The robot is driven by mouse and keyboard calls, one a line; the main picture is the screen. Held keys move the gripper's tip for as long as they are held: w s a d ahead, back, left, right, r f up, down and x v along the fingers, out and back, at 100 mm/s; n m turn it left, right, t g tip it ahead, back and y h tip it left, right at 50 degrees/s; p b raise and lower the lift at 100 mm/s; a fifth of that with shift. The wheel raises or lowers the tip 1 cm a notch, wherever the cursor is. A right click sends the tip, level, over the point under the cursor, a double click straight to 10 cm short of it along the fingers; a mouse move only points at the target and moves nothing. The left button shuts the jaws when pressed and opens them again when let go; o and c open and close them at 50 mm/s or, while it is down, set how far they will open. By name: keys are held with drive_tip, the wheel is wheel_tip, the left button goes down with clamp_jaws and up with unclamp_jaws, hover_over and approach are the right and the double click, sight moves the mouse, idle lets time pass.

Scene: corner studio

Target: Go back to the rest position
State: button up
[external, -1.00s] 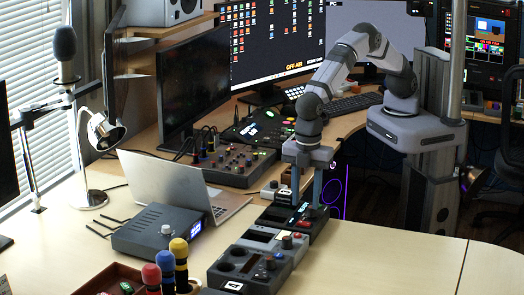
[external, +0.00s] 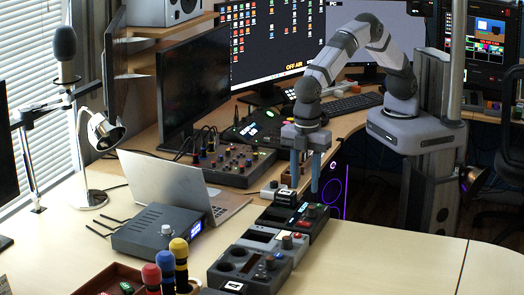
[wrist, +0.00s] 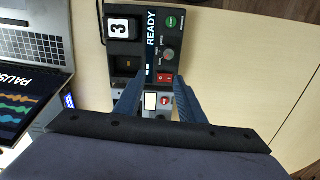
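My gripper (external: 305,184) hangs fingers-down above the row of control boxes on the table. Its two blue-grey fingers are apart with nothing between them. The gripper also shows in the wrist view (wrist: 157,92). Below it is the black box marked 3 (external: 306,223), with a READY display, a green button (wrist: 171,22) and a red switch (wrist: 164,78). The fingertips look clear of the box. My arm reaches forward, bent, from its base column.
A grey box marked 4 (external: 250,267) stands nearer the camera. An open laptop (external: 175,190), a black router-like box (external: 158,230) and a knobbed mixer (external: 237,165) are left of my gripper. Monitors (external: 268,45) stand behind. Bare tabletop (external: 380,262) lies to the right.

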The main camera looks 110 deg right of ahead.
drive_tip(key=s+d+r+m, duration=0.2)
drive_tip(key=s+d, duration=0.3)
drive_tip(key=d, duration=0.2)
drive_tip(key=s+d+r+m, duration=0.2)
drive_tip(key=s+d+m, duration=0.1)
drive_tip(key=s+d, duration=0.3)
drive_tip(key=s+d+f+m, duration=0.1)
drive_tip(key=s+d+m, duration=0.2)
drive_tip(key=s+d, duration=0.4)
drive_tip(key=s, duration=0.4)
drive_tip(key=shift+s+d+f+p, duration=0.15)
drive_tip(key=shift+s+f+p, duration=0.1)
drive_tip(key=shift+s+p, duration=0.1)
drive_tip(key=shift+o, duration=0.5)
drive_tip(key=shift+w+r, duration=0.1)
drive_tip(key=shift+r, duration=0.05)
idle(0.7)
